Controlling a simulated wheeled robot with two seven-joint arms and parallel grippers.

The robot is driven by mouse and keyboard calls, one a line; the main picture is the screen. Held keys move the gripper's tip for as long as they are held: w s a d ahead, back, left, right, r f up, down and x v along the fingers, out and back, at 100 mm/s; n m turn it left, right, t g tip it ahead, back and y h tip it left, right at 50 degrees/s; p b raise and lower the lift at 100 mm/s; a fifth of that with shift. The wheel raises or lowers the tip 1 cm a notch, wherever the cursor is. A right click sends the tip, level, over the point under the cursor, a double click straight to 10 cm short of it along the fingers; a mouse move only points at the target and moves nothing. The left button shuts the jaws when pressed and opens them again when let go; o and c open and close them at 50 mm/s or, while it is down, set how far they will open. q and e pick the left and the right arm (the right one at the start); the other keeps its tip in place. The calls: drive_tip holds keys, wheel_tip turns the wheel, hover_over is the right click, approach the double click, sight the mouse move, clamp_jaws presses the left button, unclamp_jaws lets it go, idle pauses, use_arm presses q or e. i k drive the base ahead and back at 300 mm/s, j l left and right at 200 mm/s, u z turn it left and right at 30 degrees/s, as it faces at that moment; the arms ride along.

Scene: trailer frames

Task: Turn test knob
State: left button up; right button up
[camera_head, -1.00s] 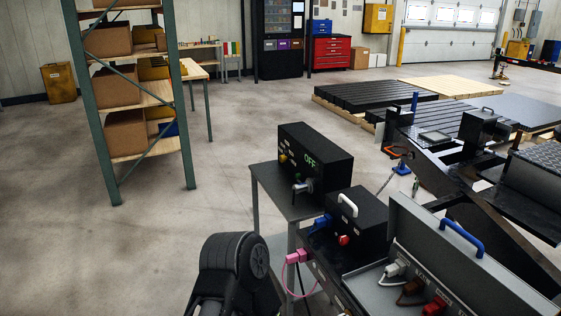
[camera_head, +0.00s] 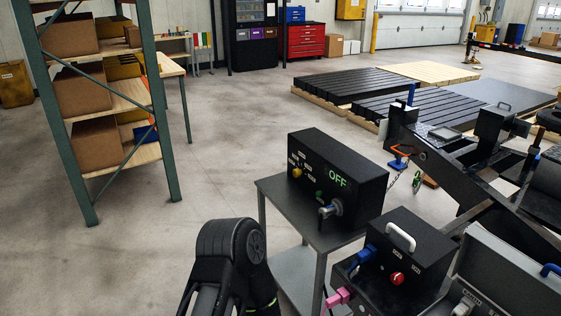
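A black box (camera_head: 365,190) with a green "OFF" display stands on a small grey table (camera_head: 262,190). Its front has a yellow knob (camera_head: 296,172) at the left, small white labels, and a grey plug-like part (camera_head: 330,209) low at the right. I cannot read which control is the test knob. A second black box (camera_head: 425,250) with a white handle stands nearer and has a red knob (camera_head: 397,278) and a blue plug (camera_head: 362,256). A black link of my arm rises at the bottom centre, left of the table. Neither gripper shows.
An open grey case (camera_head: 515,275) with plugs is at the bottom right. A black trailer frame (camera_head: 450,170) stands behind the boxes. A shelf rack (camera_head: 160,110) with cartons is at the left. The floor between rack and table is clear.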

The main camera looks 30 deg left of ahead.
sight(297, 173)
drive_tip(key=i+j+z, duration=0.1)
drive_tip(key=j, duration=0.65)
drive_tip(key=i+j, duration=0.15)
drive_tip(key=j, duration=0.6)
drive_tip(key=i+j+z, duration=0.15)
drive_tip(key=j, duration=0.6)
drive_tip(key=i+j+z, duration=0.1)
drive_tip(key=j, duration=0.65)
